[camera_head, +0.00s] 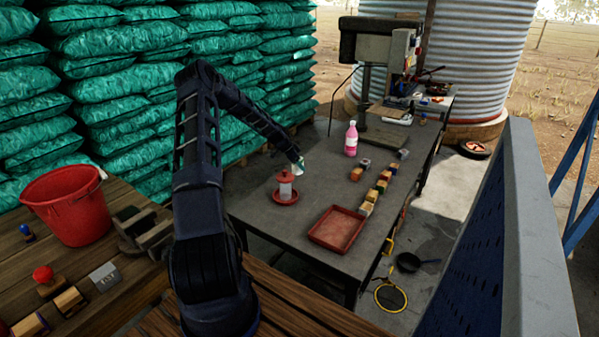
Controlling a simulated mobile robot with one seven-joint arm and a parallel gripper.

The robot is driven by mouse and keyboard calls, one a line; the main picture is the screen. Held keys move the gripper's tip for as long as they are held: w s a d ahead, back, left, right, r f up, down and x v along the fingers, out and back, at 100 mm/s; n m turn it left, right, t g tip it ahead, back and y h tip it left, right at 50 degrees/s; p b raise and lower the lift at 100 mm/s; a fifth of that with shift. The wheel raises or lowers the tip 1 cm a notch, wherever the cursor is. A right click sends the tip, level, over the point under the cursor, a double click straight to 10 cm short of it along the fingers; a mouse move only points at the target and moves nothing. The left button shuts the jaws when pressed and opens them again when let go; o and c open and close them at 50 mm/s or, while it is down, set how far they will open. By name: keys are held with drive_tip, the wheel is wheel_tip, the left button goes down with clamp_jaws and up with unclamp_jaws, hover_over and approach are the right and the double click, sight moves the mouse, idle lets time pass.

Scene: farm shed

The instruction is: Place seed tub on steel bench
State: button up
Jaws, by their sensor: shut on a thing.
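The steel bench (322,197) is a long dark grey table running from the middle toward the back right. My gripper (298,161) is at the end of my dark arm, over the bench's left side. It is shut on a small white and green thing, which I take as the seed tub (300,168). The tub is small and partly hidden by my gripper. I cannot tell whether its base touches the bench top.
A red and white feeder (286,187) stands just in front of the tub. A red tray (337,229), a pink bottle (351,140) and several small blocks (373,195) are on the bench. A drill press (381,80) stands behind. Bare bench top lies between feeder and blocks.

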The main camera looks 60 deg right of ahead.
sight(299, 170)
drive_tip(key=shift+f, duration=2.2)
drive_tip(key=shift+f, duration=0.15)
drive_tip(key=o, duration=1.1)
drive_tip(key=shift+c, duration=0.2)
